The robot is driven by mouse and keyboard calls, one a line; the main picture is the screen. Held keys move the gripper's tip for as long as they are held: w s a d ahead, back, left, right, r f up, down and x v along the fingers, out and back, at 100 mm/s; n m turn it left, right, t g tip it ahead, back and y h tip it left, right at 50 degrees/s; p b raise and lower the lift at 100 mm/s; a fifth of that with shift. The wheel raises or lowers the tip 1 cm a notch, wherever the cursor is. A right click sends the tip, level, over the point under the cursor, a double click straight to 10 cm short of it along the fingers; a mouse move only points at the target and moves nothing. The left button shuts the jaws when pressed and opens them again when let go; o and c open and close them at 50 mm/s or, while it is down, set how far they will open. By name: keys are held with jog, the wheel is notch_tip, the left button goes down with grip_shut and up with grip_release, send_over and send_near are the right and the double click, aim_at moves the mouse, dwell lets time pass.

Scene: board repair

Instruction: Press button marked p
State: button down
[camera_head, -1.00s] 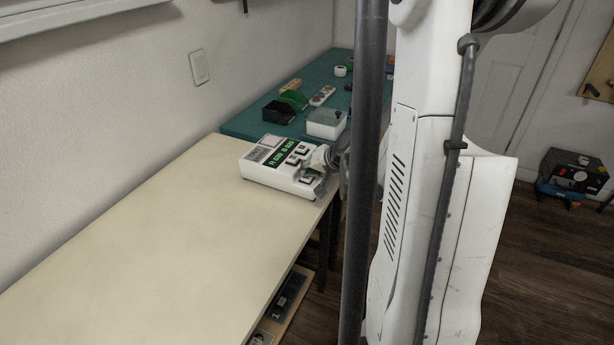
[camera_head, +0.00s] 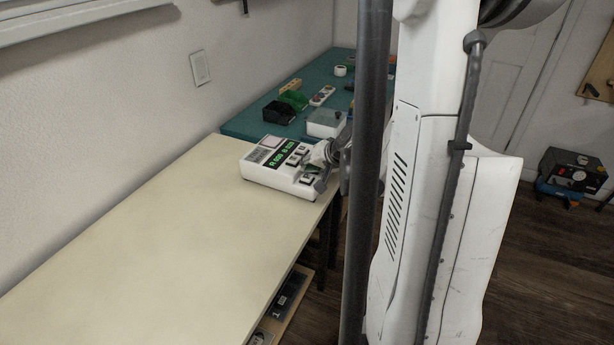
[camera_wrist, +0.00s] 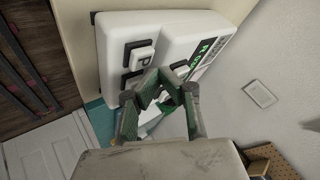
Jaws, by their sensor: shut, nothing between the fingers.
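A white box-shaped device (camera_head: 262,173) with a slanted top stands at the far right end of the cream table. It has a dark display with green characters (camera_head: 285,152) and several buttons. In the wrist view the device (camera_wrist: 112,38) fills the upper middle. A light square button marked P (camera_wrist: 142,57) sits on a dark base there. My gripper (camera_wrist: 163,86) is shut and empty, its fingertips just below and right of the P button in that view, over the neighbouring buttons. It partly hides those buttons; contact cannot be told. In the head view my gripper (camera_head: 320,160) is over the device's right side.
The cream table (camera_head: 150,240) is otherwise bare. Behind the device a teal mat (camera_head: 245,125) holds a clear-lidded white box (camera_head: 325,123), dark and green bins (camera_head: 280,112) and a power strip (camera_head: 322,95). The wall runs along the left.

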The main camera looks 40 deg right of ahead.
aim_at(308, 177)
jog(key=shift+r+p, duration=1.75)
jog(key=shift+r, duration=0.8)
